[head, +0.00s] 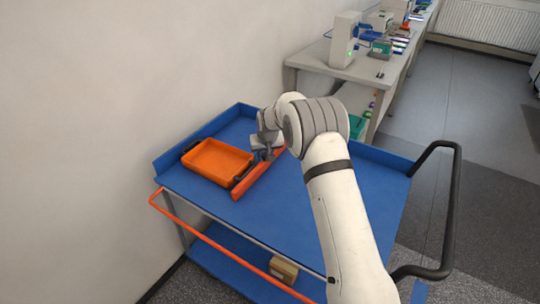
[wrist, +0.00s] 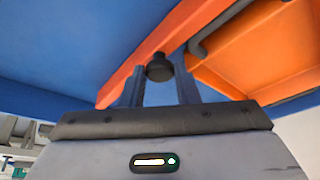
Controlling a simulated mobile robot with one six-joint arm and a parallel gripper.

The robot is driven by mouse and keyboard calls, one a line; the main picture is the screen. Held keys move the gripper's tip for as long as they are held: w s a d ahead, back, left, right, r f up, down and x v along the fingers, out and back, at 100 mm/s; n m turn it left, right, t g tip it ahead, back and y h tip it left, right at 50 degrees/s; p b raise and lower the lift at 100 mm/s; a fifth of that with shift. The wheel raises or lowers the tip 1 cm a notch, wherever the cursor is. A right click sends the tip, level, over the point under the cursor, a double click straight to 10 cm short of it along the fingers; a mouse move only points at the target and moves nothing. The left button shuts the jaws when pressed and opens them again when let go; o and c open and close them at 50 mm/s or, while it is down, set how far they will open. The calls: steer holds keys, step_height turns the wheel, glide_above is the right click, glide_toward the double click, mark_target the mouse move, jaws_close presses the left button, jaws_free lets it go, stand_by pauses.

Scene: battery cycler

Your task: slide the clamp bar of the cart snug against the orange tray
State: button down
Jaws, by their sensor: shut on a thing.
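The orange tray (head: 217,160) lies on the cart's blue top (head: 315,215), near the wall. The orange clamp bar (head: 247,184) stands along the tray's right side, roughly parallel to it. In the wrist view a narrow strip shows between the bar (wrist: 190,28) and the tray (wrist: 262,45); whether they touch anywhere is hard to tell. My gripper (head: 264,156) is at the bar's far half. In the wrist view its two fingers (wrist: 160,88) are shut on the black knob (wrist: 159,68) of the clamp bar. My arm hides the bar's far end.
A grey tray handle (wrist: 212,35) is close to the knob. The cart has a raised blue rim, a black push handle (head: 452,210) and an orange front rail (head: 215,242). A brown box (head: 284,268) lies on the lower shelf. A bench (head: 318,58) with devices stands behind.

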steer(key=shift+r, duration=0.1)
steer(key=c, duration=1.1)
jaws_free()
steer(key=shift+w, duration=0.1)
steer(key=b+v, duration=0.1)
steer(key=v, duration=0.6)
steer(key=shift+r, duration=0.25)
